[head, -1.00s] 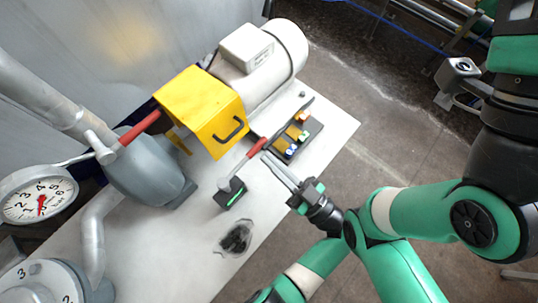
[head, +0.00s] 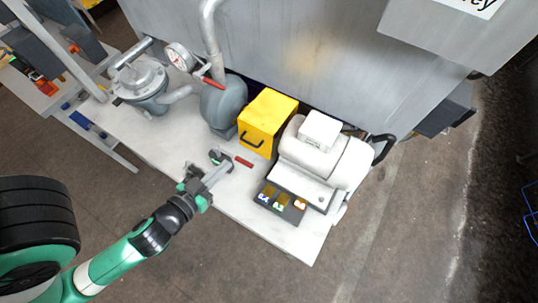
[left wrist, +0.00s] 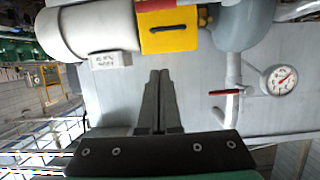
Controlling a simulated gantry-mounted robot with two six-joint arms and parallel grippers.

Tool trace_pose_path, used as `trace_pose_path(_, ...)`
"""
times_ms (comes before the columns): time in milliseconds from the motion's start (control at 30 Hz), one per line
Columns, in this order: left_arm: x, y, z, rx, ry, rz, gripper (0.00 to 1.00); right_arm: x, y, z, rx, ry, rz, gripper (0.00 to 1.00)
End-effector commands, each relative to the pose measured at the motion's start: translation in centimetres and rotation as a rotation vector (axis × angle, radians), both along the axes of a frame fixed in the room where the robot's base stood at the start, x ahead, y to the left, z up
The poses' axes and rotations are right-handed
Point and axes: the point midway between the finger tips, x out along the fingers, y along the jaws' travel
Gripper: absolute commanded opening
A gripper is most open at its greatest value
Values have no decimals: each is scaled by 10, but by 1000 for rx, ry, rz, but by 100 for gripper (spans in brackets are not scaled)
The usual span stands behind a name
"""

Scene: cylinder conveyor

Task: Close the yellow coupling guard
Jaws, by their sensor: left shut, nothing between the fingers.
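The yellow coupling guard (head: 275,107) is a box with a black handle (head: 252,141) on its front face. It sits between the grey pump body and the white motor; I cannot tell whether it is fully down. In the left wrist view the guard (left wrist: 178,40) is at the top, ahead of the fingers. My left gripper (head: 226,165) is shut and empty, in front of the guard and apart from it, by the small lever's black base. Its fingers (left wrist: 160,72) point up toward the guard in the wrist view. My right gripper is not in view.
A lever with a red grip (head: 244,162) lies between my gripper and the guard. The white motor (head: 325,155) and a button panel (head: 280,202) are right of it. The grey pump (head: 222,105) and a gauge (head: 180,57) are left. The bench front (head: 235,195) is partly clear.

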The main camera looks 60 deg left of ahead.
Motion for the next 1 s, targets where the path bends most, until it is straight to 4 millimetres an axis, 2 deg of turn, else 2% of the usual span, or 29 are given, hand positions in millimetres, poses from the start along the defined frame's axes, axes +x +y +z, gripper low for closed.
trace_pose_path(100, -9, 8, 4, -1, 8, 45, 0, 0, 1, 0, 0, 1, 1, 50)
trace_pose_path(367, 2, 13, -3, -6, 10, 45, 0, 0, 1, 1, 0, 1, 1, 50)
trace_pose_path(467, 12, 21, -5, -4, 2, 47, 0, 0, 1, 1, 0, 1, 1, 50)
trace_pose_path(567, 31, 31, -11, -3, 3, 44, 0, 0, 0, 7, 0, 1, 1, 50)
trace_pose_path(800, 74, 56, -31, -2, 2, 38, 0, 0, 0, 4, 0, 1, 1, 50)
trace_pose_path(900, 80, 59, -51, -3, 9, 35, 0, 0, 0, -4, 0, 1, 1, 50)
trace_pose_path(1000, 85, 62, -61, -2, 8, 35, 0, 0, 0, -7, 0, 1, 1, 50)
